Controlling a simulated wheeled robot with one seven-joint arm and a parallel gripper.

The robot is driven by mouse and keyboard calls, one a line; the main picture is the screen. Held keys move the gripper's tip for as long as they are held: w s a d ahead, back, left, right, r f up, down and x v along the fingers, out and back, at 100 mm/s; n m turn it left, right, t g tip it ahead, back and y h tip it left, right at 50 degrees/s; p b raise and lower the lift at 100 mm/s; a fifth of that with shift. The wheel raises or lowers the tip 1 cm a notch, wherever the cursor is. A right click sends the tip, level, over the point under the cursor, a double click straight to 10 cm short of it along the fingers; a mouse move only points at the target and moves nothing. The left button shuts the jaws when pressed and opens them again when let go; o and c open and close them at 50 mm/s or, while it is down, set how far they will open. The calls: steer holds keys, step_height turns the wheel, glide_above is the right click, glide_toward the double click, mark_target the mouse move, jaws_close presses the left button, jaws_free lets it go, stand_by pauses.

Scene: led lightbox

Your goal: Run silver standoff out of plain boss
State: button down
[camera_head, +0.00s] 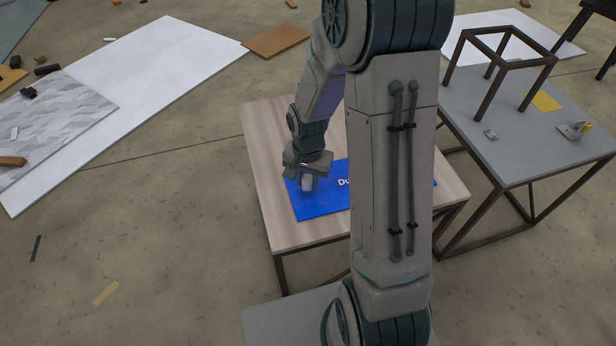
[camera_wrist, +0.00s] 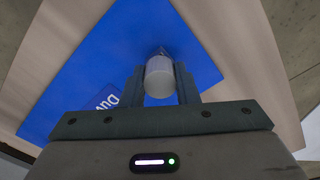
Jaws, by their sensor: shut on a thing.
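My gripper (camera_head: 308,172) points down over the left part of a blue panel (camera_head: 322,207) on a wood-topped table. In the wrist view its two fingers stand on either side of a pale silver-grey cylinder (camera_wrist: 159,78), which I take as the silver standoff, and are shut on it. The standoff's rounded end faces the wrist camera. A small grey piece shows just beyond it against the blue panel (camera_wrist: 100,75); I cannot tell whether this is the plain boss. Whether the standoff still sits in a boss is hidden.
White lettering on the panel is partly covered by my arm. The wood table top (camera_head: 275,135) is bare around the panel. A grey table (camera_head: 510,150) at the right carries a dark open frame (camera_head: 490,95), a yellow square (camera_head: 545,101) and small metal parts.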

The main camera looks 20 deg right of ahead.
mark_target(308, 178)
steer(key=n+p, duration=0.1)
steer(key=n, duration=0.3)
steer(key=shift+r+p, duration=1.95)
steer(key=shift+r, duration=0.7)
steer(key=w+r+n+p, duration=0.3)
steer(key=w+r+p, duration=0.3)
steer(key=r+p, duration=0.3)
steer(key=p, duration=0.3)
steer(key=shift+r+p, duration=0.4)
